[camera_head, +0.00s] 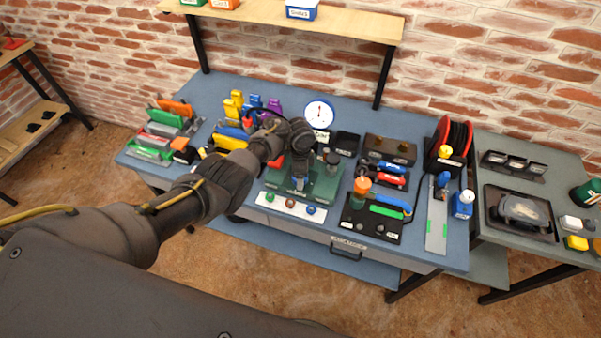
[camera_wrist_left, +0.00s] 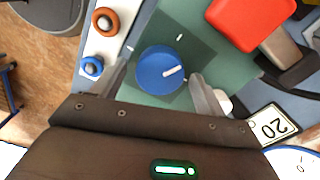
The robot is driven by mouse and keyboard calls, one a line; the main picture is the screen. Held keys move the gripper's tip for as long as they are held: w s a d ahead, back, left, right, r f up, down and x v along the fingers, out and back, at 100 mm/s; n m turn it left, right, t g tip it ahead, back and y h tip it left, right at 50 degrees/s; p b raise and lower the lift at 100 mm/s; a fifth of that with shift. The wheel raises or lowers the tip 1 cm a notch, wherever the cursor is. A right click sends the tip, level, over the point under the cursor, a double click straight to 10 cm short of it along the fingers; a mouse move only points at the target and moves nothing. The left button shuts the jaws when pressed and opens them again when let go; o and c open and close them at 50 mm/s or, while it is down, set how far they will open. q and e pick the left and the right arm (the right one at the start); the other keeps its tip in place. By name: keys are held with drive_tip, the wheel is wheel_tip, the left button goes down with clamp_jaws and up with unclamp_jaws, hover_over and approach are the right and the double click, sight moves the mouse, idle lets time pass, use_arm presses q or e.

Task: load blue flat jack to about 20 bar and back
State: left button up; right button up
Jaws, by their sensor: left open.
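My left gripper (camera_head: 299,180) reaches over the green pump base (camera_head: 325,187) on the blue bench. In the left wrist view its open fingers (camera_wrist_left: 160,88) stand on either side of a round blue knob (camera_wrist_left: 163,70) with a white pointer line. The knob sits on a dark green square plate. I cannot tell whether the fingers touch it. The white round gauge (camera_head: 319,113) stands behind the base; its reading is too small to tell. A card marked 20 (camera_wrist_left: 272,125) lies beside the gauge. Which item is the blue flat jack is unclear. My right gripper is out of view.
A white strip (camera_head: 291,207) with green, orange and blue buttons lies in front of the base. A black tray (camera_head: 375,216) with tools is to the right. Coloured holders (camera_head: 165,130) fill the left. A red part (camera_wrist_left: 250,20) is close to the knob.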

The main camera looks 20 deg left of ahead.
use_arm(q)
wheel_tip(320, 180, up, 11)
idle(0.5)
drive_tip(key=shift+f, duration=0.15)
idle(0.9)
